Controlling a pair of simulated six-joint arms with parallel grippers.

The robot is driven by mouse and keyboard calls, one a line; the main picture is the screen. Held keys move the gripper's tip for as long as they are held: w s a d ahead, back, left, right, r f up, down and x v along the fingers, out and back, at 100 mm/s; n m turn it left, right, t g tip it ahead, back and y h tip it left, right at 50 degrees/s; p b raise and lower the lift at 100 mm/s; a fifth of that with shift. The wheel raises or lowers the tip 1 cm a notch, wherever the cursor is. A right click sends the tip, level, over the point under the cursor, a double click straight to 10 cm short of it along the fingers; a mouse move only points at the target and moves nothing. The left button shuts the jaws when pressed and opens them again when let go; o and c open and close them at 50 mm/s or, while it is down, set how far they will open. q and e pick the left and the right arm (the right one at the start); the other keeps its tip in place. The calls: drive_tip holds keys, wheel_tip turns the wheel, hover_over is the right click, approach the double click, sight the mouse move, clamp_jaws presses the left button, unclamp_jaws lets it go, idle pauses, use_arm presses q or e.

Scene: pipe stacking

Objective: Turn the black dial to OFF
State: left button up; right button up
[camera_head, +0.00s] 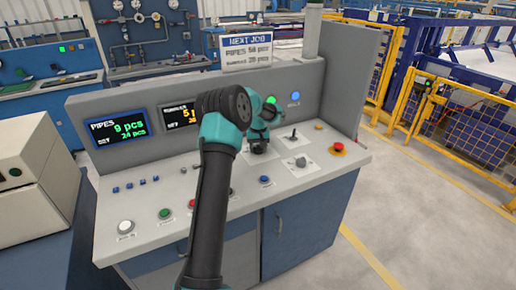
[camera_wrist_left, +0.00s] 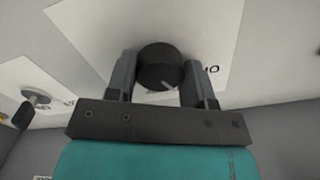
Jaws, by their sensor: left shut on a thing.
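The black dial (camera_wrist_left: 158,66) sits on a white label plate (camera_wrist_left: 215,25) in the left wrist view. A pale pointer line on its face points down and right, on the side of upside-down lettering that looks like ON. My left gripper (camera_wrist_left: 158,82) has its two fingers on either side of the dial and is shut on it. In the head view the left gripper (camera_head: 259,147) reaches down to the sloping panel and hides most of the dial. No OFF lettering is readable. My right gripper is in neither view.
The console panel (camera_head: 222,195) also carries a grey knob (camera_head: 300,162), a red emergency button (camera_head: 338,148), a small lever (camera_head: 293,135), and white, green and red buttons along the front. A NEXT JOB sign (camera_head: 246,46) stands behind. Yellow fencing (camera_head: 455,120) is at the right.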

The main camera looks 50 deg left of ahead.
sight(259, 148)
use_arm(q)
drive_tip(key=n, duration=0.6)
drive_tip(key=shift+w+n, duration=0.1)
drive_tip(key=shift+n, duration=0.3)
drive_tip(key=o, duration=0.9)
drive_tip(key=shift+r, duration=0.15)
wheel_tip(259, 148, up, 17)
drive_tip(key=shift+r, duration=0.1)
idle(0.4)
idle(0.3)
